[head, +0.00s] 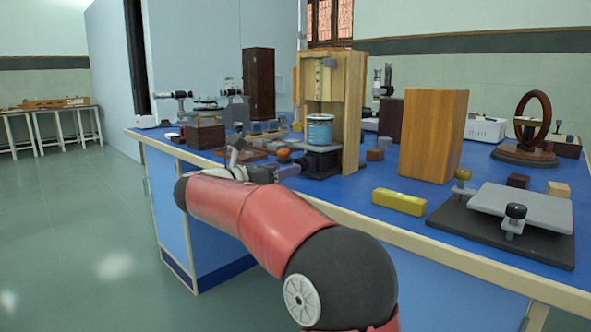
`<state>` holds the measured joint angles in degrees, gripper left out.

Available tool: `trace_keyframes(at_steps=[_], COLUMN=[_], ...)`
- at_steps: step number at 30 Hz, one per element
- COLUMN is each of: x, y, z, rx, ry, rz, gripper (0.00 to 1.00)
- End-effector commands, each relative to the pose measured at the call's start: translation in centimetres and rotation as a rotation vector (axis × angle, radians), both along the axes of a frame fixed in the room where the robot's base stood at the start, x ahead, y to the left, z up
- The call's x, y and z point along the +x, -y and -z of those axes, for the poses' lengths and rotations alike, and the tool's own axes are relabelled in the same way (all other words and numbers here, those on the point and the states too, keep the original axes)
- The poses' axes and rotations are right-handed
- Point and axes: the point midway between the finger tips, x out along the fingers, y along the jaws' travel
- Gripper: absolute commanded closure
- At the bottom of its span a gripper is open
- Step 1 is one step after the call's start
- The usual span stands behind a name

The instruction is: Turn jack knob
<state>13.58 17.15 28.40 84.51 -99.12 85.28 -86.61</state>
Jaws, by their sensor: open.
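A black jack (321,162) stands on the blue bench inside an open wooden frame (350,110). A blue cylinder (319,130) rests on the plate on top of it. A small orange-brown round knob (284,155) shows just left of the jack; I cannot tell whether it is joined to it. My gripper (290,171) is at the front edge of the bench, just below and in front of the knob in the picture. It is small and partly hidden by my own wrist, and it is open. I see no object between its fingers, and contact with the knob cannot be made out.
A wooden block (432,135) and a yellow spirit level (399,202) stand to the right. A grey plate on a black base (460,222) lies at the front right. Spectrometer parts (205,135) crowd the left end. Bare bench top shows before the wooden frame.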

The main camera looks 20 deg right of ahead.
Motion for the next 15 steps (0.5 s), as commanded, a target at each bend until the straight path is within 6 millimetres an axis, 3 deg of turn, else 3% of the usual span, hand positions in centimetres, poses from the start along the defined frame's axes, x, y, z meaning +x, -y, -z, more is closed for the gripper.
trace_keyframes(at_steps=[6,15], x=[1.1,1.4], y=[3.0,3.9], z=[0.1,0.1], rx=[0.002,0.001], ry=[0.0,0.001], rz=[0.001,-0.002], gripper=[0.46,0.46])
